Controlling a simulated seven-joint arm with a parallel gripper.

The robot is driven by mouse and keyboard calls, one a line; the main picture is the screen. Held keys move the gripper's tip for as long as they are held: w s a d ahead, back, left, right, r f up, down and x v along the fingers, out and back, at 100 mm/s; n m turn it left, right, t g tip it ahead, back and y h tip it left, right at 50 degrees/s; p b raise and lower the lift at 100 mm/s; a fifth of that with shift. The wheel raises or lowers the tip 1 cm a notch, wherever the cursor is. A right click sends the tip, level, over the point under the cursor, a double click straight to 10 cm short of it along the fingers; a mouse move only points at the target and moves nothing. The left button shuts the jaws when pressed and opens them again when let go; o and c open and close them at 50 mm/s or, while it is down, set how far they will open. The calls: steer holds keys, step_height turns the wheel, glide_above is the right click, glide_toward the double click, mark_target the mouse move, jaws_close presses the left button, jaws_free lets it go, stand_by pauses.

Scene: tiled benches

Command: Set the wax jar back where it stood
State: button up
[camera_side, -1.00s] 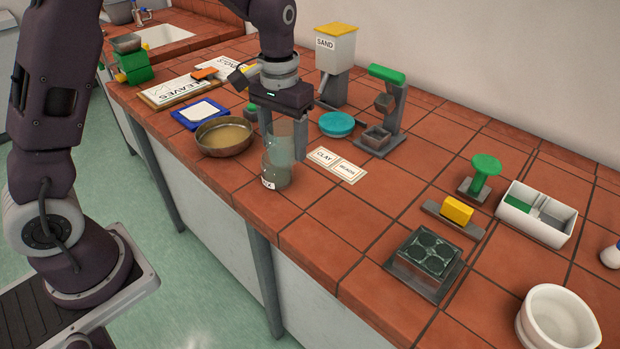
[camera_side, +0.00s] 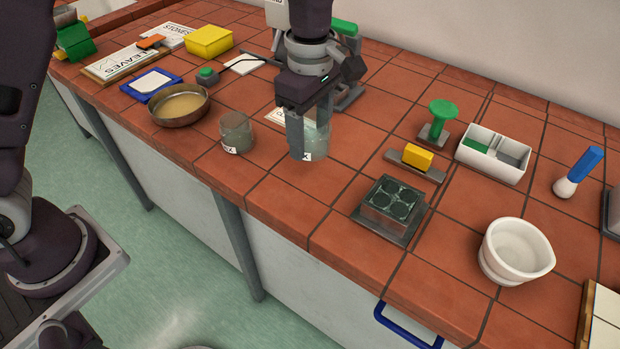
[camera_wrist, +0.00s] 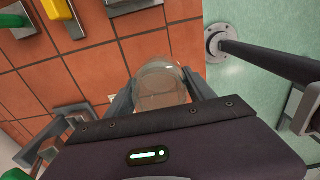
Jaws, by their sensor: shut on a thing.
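My gripper (camera_side: 309,134) points down and is shut on a clear glass jar (camera_side: 316,142) with a small white label low on its side; I cannot read that label for sure. The held jar also shows in the wrist view (camera_wrist: 160,84), between the fingers, and looks see-through. I cannot tell whether its base touches the bench. A second, similar glass jar (camera_side: 237,133) with greyish contents stands upright on the tiles to the left, apart from my gripper. Its label is partly turned away and seems to end in X.
A brown pan (camera_side: 179,119) is left of the standing jar. A grey block with round wells (camera_side: 391,202), a yellow block on a stand (camera_side: 418,157), a white two-part bin (camera_side: 494,171) and a white mortar (camera_side: 517,265) are to the right. Tiles in front of my gripper are clear.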

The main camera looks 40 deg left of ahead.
mark_target(310, 182)
step_height(310, 182, down, 9)
steer(key=shift+f, duration=0.1)
steer(key=o, duration=1.7)
steer(key=shift+f, duration=0.15)
